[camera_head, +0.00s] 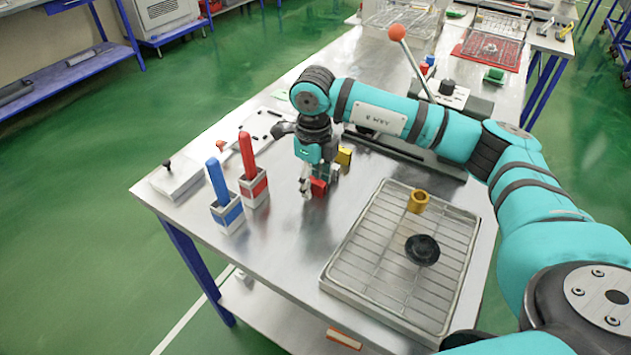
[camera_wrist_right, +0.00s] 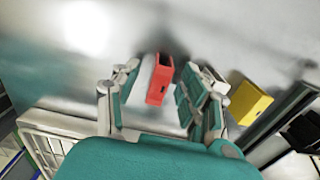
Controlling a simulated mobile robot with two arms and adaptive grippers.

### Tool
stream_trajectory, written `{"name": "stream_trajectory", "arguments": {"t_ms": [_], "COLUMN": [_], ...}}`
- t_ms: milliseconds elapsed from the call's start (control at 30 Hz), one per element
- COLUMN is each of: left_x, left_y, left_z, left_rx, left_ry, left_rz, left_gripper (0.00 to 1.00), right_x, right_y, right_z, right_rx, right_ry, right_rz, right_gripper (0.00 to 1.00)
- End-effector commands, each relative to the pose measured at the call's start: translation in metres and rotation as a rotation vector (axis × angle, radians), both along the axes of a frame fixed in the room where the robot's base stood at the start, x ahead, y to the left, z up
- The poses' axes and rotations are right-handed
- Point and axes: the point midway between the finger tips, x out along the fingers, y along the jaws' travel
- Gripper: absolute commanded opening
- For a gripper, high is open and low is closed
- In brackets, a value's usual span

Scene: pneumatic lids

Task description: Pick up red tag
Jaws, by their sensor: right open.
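The red tag (camera_head: 319,187) is a small red block on the metal table. In the wrist view the red tag (camera_wrist_right: 159,80) shows between the two fingers, apart from both as far as I can see. My right gripper (camera_head: 319,190) points down over it and is open; it also shows in the wrist view (camera_wrist_right: 158,98). In the head view the fingers partly hide the tag. My left gripper is not in view.
A yellow block (camera_head: 344,155) stands close beside the gripper, also in the wrist view (camera_wrist_right: 249,102). Blue (camera_head: 227,212) and red (camera_head: 254,188) holders stand to the left. A wire rack tray (camera_head: 372,262) carries a brass ring (camera_head: 418,201) and a black knob (camera_head: 422,250).

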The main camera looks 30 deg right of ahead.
Motion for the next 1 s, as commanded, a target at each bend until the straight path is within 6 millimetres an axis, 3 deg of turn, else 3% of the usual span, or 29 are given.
{"name": "stream_trajectory", "arguments": {"t_ms": [300,667,1000], "left_x": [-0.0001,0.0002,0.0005], "left_y": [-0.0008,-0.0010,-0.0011], "left_z": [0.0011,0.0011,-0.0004], "left_rx": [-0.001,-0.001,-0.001], "left_ry": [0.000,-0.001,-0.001], "left_rz": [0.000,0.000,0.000], "left_gripper": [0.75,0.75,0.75], "right_x": [0.0001,0.0000,0.0006], "right_y": [0.0002,0.0004,0.0005], "right_z": [-0.0078,-0.0075,-0.0014], "right_rx": [0.000,0.001,0.001], "right_ry": [-0.001,-0.001,-0.003], "right_rz": [0.000,0.000,0.000], "right_gripper": [0.44,0.00,0.00]}}
